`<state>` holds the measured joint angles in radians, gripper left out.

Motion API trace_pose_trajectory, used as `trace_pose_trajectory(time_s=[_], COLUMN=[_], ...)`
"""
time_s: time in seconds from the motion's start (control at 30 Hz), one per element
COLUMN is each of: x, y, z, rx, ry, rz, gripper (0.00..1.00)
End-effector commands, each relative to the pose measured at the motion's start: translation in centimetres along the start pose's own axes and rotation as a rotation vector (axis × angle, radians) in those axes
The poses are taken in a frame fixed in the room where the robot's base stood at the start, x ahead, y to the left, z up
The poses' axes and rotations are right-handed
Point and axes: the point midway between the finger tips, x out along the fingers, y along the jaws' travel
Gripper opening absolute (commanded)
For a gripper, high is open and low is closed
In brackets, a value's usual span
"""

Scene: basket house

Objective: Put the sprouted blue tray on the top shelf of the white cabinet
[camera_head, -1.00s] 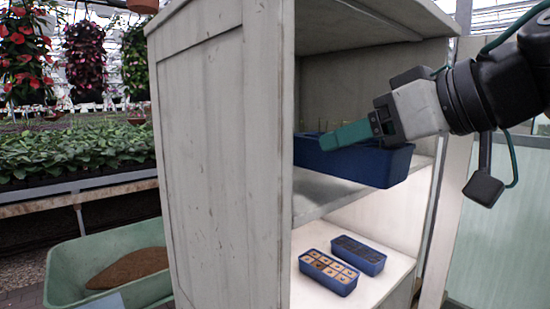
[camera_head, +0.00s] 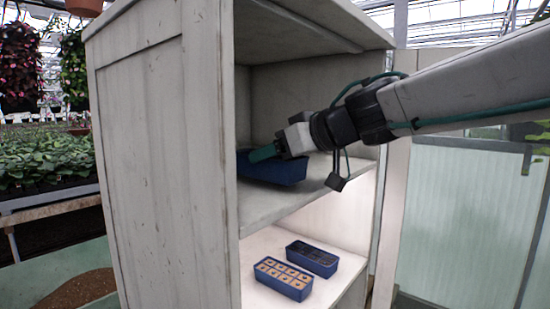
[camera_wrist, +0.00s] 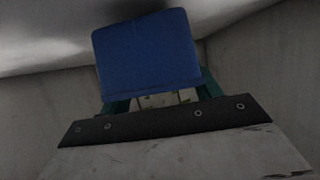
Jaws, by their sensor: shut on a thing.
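The blue tray (camera_head: 288,172) is in my gripper (camera_head: 264,153), inside the upper compartment of the white cabinet (camera_head: 165,165). My gripper's green fingers are shut on the tray. The tray is over the top shelf (camera_head: 290,205); I cannot tell whether its underside touches the shelf. Its left end is hidden behind the cabinet's side wall, and its sprouts cannot be made out now. In the wrist view a plain blue face of the tray (camera_wrist: 147,52) fills the space beyond the gripper.
On the lit lower shelf stand a blue tray with tan cells (camera_head: 283,279) and a blue tray with dark cells (camera_head: 312,259). The cabinet's side wall stands left of my gripper. A green tub (camera_head: 60,262) with brown soil and a plant bench (camera_head: 50,205) are at left.

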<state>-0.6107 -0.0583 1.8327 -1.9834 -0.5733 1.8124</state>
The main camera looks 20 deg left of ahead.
Motion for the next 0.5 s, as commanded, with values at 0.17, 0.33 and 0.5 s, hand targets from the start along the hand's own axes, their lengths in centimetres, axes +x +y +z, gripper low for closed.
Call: trace_pose_trajectory(time_s=[0.17, 0.33, 0.5], x=[0.41, 0.39, 0.55], y=[-0.03, -0.03, -0.03], z=[1.00, 0.98, 1.36], rx=[-0.001, -0.001, -0.001], ry=[0.001, 0.001, 0.001], rz=[0.001, 0.001, 0.001], gripper=[0.35, 0.35, 0.35])
